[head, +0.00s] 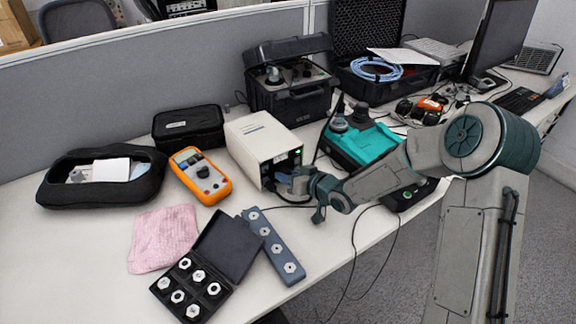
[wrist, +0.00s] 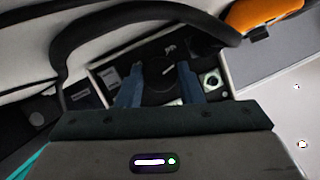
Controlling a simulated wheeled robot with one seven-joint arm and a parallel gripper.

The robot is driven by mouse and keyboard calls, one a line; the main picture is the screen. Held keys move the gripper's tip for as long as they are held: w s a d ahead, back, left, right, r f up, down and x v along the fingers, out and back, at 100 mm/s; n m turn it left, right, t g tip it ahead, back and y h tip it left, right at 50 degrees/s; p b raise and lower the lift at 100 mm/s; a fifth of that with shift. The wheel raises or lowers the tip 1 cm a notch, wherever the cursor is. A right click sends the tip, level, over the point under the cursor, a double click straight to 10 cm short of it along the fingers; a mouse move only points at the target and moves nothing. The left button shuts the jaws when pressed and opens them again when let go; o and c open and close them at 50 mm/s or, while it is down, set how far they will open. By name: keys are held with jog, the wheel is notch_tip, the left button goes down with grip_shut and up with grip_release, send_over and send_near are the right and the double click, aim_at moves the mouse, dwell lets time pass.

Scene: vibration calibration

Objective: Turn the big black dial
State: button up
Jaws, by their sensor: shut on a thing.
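The white box-shaped instrument (head: 255,136) stands on the desk, with its dark front panel facing right. My gripper (head: 284,178) is at that panel, low on its face. In the wrist view, the big black dial (wrist: 160,87) sits on the dark panel between the two blue fingers of my gripper (wrist: 160,70). The fingers are shut on the dial, one on each side. In the head view my gripper hides the dial. A small silver connector (wrist: 211,80) is on the panel, right of the fingers in the wrist view.
An orange multimeter (head: 200,175) lies left of the instrument. A blue-grey bar with nuts (head: 274,246) and an open black case (head: 214,262) lie in front. A teal-topped unit (head: 362,142) stands to the right. A black cable (wrist: 62,65) arcs close to my gripper.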

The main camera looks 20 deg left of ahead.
jog(key=m+g+y+p, duration=0.1)
jog(key=m+y+p, duration=0.1)
jog(key=m+p, duration=0.1)
jog(key=shift+w+d+f+m+p, duration=0.1)
jog(key=shift+m+p, duration=0.2)
jog(key=shift+p, duration=0.05)
dwell(0.3)
jog(key=o, duration=0.7)
jog(key=shift+d, duration=0.1)
jog(key=v, duration=1.3)
jog(key=shift+d+p, duration=0.3)
jog(key=shift+d, duration=0.05)
jog(key=shift+w, duration=0.1)
